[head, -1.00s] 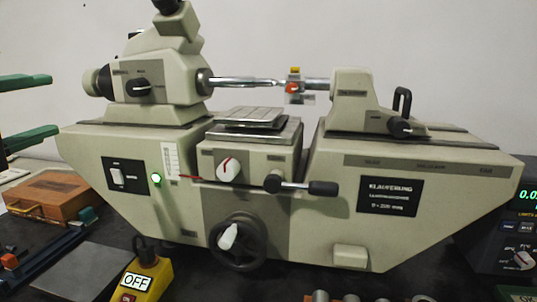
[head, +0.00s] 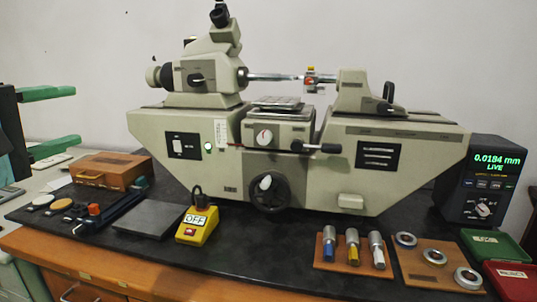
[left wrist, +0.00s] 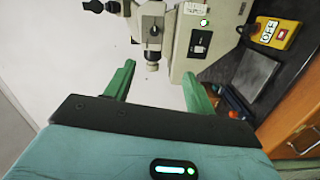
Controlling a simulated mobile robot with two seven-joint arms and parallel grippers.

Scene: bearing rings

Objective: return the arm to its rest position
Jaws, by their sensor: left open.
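My left gripper (head: 77,116) shows at the left edge of the head view, its two green fingers spread wide apart with nothing between them. It is in the air, left of the measuring machine and above the left end of the bench. In the left wrist view the same gripper (left wrist: 159,70) is open and empty, with the machine's left end (left wrist: 152,40) beyond its fingers. My right gripper is in neither view.
The cream measuring machine (head: 330,185) fills the middle of the black bench top (head: 270,235). A wooden box (head: 110,170), a yellow OFF switch box (head: 197,225), ring trays (head: 410,262), red and green boxes and a readout (head: 485,180) surround it. Air around the gripper is clear.

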